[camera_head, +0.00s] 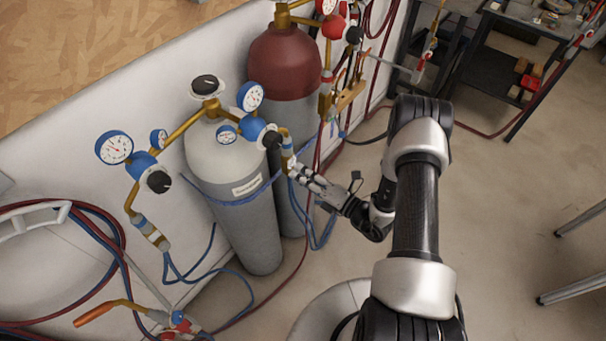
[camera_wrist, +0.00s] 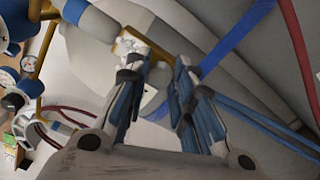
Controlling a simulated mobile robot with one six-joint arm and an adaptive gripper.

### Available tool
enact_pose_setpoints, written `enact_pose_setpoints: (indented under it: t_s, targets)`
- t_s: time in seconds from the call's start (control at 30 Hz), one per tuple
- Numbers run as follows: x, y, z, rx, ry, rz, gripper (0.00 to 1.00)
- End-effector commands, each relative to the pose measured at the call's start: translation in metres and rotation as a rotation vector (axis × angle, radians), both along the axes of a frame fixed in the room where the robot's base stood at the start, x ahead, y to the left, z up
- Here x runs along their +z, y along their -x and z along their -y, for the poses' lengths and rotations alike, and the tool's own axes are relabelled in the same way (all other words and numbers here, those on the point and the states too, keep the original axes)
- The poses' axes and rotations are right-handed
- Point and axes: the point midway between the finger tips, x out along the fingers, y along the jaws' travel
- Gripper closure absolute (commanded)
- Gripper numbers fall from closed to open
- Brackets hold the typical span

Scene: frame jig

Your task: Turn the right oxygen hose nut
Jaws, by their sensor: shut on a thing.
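The right oxygen hose nut is at the lower end of the brass outlet (camera_head: 286,142) of the right blue regulator (camera_head: 254,128), on the grey oxygen cylinder (camera_head: 225,160). My gripper (camera_head: 297,171) reaches in from the right and its fingertips close around this fitting. In the wrist view my gripper (camera_wrist: 158,76) has its two fingers on either side of the pale metal nut (camera_wrist: 151,82), just below the brass elbow (camera_wrist: 133,45). The fingers hide part of the nut, and its exact turn angle cannot be told.
The left regulator (camera_head: 142,165) with its gauges hangs at the left of the cylinder. A dark red cylinder (camera_head: 285,63) stands behind. A blue strap (camera_wrist: 235,42) and hoses run close to my fingers. A torch (camera_head: 112,310) lies at lower left. Floor at right is mostly clear.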

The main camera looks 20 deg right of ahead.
Motion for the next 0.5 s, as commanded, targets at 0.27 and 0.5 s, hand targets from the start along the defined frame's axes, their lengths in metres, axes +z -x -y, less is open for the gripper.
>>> enact_pose_setpoints:
  t_s: [0.27,0.5]
  targets:
    - [-0.0008,0.0,0.0002,0.0,-0.211,-0.154,1.0]
    - [-0.0016,0.0001,0.0001,0.0,-0.377,-0.275,1.0]
